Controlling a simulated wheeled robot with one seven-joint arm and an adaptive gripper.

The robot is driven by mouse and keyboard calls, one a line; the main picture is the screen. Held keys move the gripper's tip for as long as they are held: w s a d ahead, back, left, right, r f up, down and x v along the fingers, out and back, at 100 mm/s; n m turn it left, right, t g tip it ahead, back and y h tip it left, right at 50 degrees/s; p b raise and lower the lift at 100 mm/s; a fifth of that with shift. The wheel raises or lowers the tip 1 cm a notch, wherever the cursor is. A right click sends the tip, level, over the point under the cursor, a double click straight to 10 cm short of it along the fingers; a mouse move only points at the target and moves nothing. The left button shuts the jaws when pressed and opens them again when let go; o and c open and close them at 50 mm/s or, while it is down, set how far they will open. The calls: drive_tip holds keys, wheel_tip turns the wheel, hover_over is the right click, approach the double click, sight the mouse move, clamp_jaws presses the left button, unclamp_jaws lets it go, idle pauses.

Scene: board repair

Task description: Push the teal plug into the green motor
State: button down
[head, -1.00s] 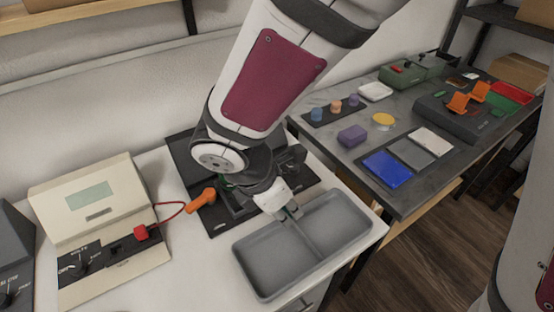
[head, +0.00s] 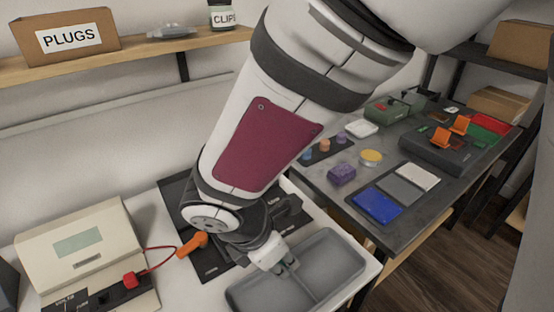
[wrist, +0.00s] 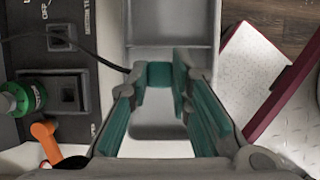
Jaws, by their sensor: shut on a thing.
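My gripper (wrist: 159,82) is shut on the teal plug (wrist: 158,75), which sits between its fingertips in the wrist view. A dark cable runs from the plug's side to the left. In the head view my gripper (head: 287,265) is over the near-wall edge of the grey tray (head: 340,245); the plug is hardly visible there. The green motor (wrist: 32,96) shows at the left edge of the wrist view, beside a black block with a square opening (wrist: 67,95). The plug is apart from both. My arm hides the motor in the head view.
A beige tester (head: 75,240) with a red plug (head: 130,280) and red cable is further left. A second bench (head: 400,225) at right holds coloured parts.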

drive_tip(key=shift+r, duration=0.2)
drive_tip(key=w+a, duration=1)
drive_tip(key=a, duration=0.1)
idle(1.4)
drive_tip(key=shift+a+f, duration=0.1)
drive_tip(key=shift+f+b, duration=0.65)
drive_tip(key=shift+f, duration=0.45)
drive_tip(key=shift+f+b, duration=0.6)
drive_tip(key=shift+f, duration=0.85)
idle(2.7)
